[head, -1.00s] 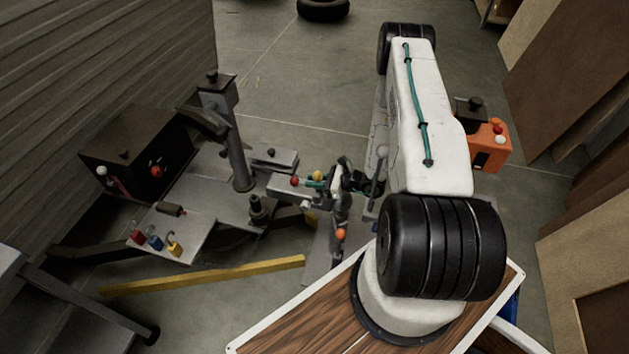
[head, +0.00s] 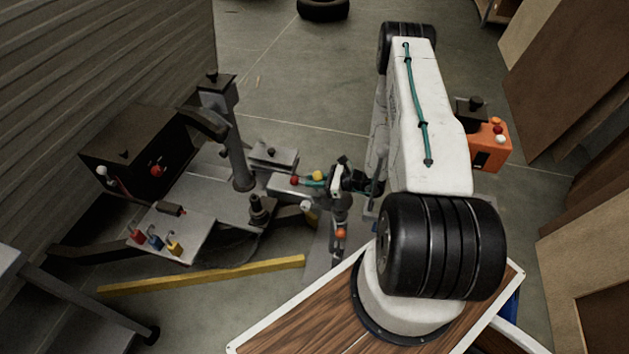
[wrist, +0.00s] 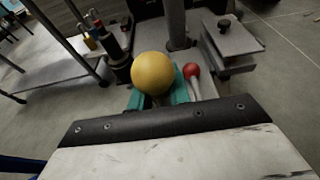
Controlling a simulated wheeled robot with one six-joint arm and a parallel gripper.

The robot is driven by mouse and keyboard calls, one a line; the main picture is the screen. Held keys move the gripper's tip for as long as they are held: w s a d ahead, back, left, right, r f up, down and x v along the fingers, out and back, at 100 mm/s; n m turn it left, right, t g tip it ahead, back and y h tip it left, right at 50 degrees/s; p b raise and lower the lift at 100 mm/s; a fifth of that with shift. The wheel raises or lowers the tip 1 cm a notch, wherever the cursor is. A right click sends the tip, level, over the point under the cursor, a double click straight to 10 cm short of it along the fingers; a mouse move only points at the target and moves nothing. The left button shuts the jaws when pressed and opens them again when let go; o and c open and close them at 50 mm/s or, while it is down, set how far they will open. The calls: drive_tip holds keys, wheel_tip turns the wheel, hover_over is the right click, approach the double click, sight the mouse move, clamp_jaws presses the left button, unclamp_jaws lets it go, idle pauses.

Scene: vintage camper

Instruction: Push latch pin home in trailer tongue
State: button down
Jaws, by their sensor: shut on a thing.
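A yellow ball knob (wrist: 153,72) sits between my gripper's teal fingers in the wrist view, and it also shows in the head view (head: 317,175). I take it for the head of the latch pin; its shank is hidden. My gripper (wrist: 158,98) is shut on it, and in the head view the gripper (head: 313,183) is small beside the grey tongue (head: 280,184). A rod with a red ball end (wrist: 191,70) stands just right of the fingers in the wrist view. How deep the pin sits cannot be seen.
A dark post (head: 232,140) and a black ball hitch (head: 258,209) stand left of my gripper. A plate with small coloured padlocks (head: 155,240) lies further left. A yellow bar (head: 200,276) lies low in front. An orange box (head: 490,145) stands right of my arm.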

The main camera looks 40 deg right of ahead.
sight(314, 192)
drive_tip(key=shift+f, duration=2.6)
drive_tip(key=c, duration=1.2)
unclamp_jaws()
drive_tip(key=shift+c, duration=0.2)
drive_tip(key=shift+r, duration=0.15)
drive_tip(key=r, duration=1.1)
drive_tip(key=shift+w+a, duration=0.2)
drive_tip(key=w+a+r+m+h, duration=0.1)
drive_tip(key=w+a+r, duration=0.1)
drive_tip(key=w+r, duration=0.3)
drive_tip(key=w+a+r+m+t+h, duration=0.1)
drive_tip(key=w+r, duration=0.4)
drive_tip(key=r, duration=0.6)
drive_tip(key=shift+w+a+r, duration=0.15)
drive_tip(key=shift+a+r, duration=0.15)
drive_tip(key=shift+a, duration=0.2)
